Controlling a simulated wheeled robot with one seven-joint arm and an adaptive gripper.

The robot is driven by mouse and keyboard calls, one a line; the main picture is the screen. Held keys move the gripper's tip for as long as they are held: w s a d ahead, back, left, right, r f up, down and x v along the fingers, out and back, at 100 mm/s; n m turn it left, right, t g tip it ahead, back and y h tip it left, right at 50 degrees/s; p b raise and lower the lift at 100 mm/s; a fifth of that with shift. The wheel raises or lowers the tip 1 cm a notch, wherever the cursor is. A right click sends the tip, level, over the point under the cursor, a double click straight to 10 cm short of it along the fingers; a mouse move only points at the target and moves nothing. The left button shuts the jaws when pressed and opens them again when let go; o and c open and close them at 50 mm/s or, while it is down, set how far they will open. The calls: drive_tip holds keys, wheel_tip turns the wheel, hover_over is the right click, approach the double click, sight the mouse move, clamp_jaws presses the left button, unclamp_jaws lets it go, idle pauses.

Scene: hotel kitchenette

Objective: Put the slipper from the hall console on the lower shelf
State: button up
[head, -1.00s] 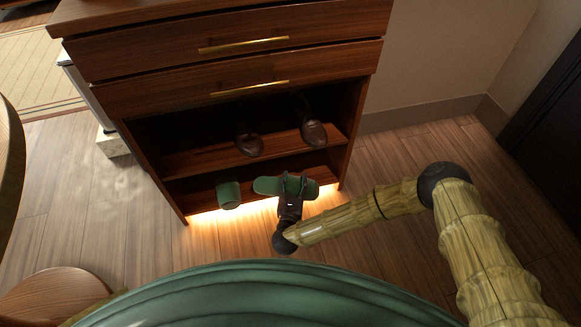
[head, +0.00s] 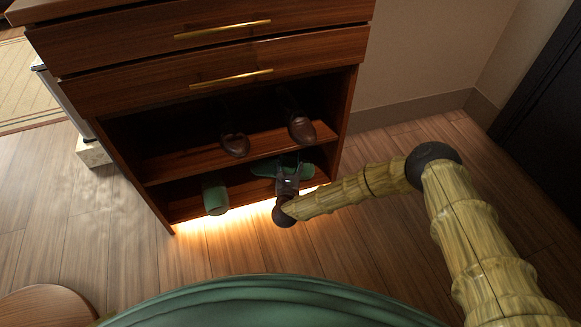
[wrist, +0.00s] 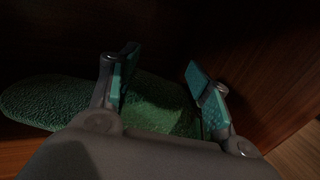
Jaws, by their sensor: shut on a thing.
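The green slipper (head: 264,168) is in my gripper (head: 288,174), inside the lower opening of the wooden console (head: 325,44), on its right side. My gripper hides part of the slipper in the head view. The lower shelf (head: 186,207) is the bottom board, lit from beneath. I cannot tell whether the slipper touches it.
Another green slipper (head: 215,194) stands on the lower shelf to the left. Two brown shoes (head: 235,143) (head: 301,128) rest on the upper shelf (head: 185,165) above my gripper. The console's right side panel is close to the right finger. The floor in front is clear.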

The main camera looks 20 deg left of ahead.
drive_tip(key=shift+f, duration=0.9)
drive_tip(key=shift+f+b, duration=0.15)
drive_tip(key=shift+b, duration=0.2)
drive_tip(key=o, duration=1.1)
drive_tip(key=shift+s+r, duration=0.15)
drive_tip(key=shift+r, duration=0.05)
drive_tip(key=p+v, duration=0.4)
drive_tip(key=v, duration=0.7)
drive_tip(key=shift+s+d+f+p, duration=0.1)
drive_tip(key=shift+s+p, duration=0.25)
drive_tip(key=shift+p, duration=0.05)
